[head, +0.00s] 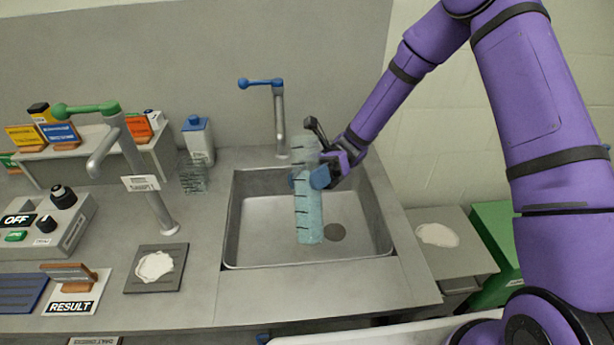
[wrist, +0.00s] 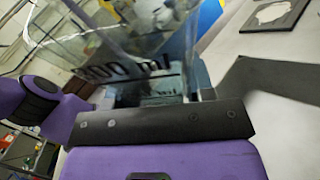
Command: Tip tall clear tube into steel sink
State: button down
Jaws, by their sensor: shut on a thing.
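The tall clear tube (head: 308,212) has dark marks along its side and looks pale blue in its lower part. It stands nearly upright over the steel sink (head: 240,245). My gripper (head: 313,178) is shut on the tube around its middle, with blue finger pads against it. In the wrist view the clear tube (wrist: 125,50) fills the upper middle, with "00 ml" lettering readable. How far the tube's bottom is above the sink floor I cannot tell.
A blue-handled tap (head: 279,115) stands behind the sink. A green-handled tap (head: 120,150) stands to the left. A clear beaker (head: 193,177) and a white blue-capped bottle (head: 198,138) stand left of the sink. A dark plate (head: 140,285) with white material lies on the counter.

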jog(key=shift+s+f+m+y, duration=0.3)
jog(key=shift+m+y, duration=0.1)
jog(key=shift+m, duration=0.1)
dwell(0.4)
jog(key=shift+s+f+m+g+y, duration=0.15)
jog(key=shift+f+m+g+y, duration=0.25)
jog(key=shift+m+y, duration=0.1)
jog(key=shift+f, duration=0.1)
jog(key=shift+s+f+m+y, duration=0.15)
jog(key=shift+f+m+y, duration=0.2)
jog(key=shift+m, duration=0.25)
jog(key=shift+f+y, duration=0.15)
jog(key=shift+y, duration=0.1)
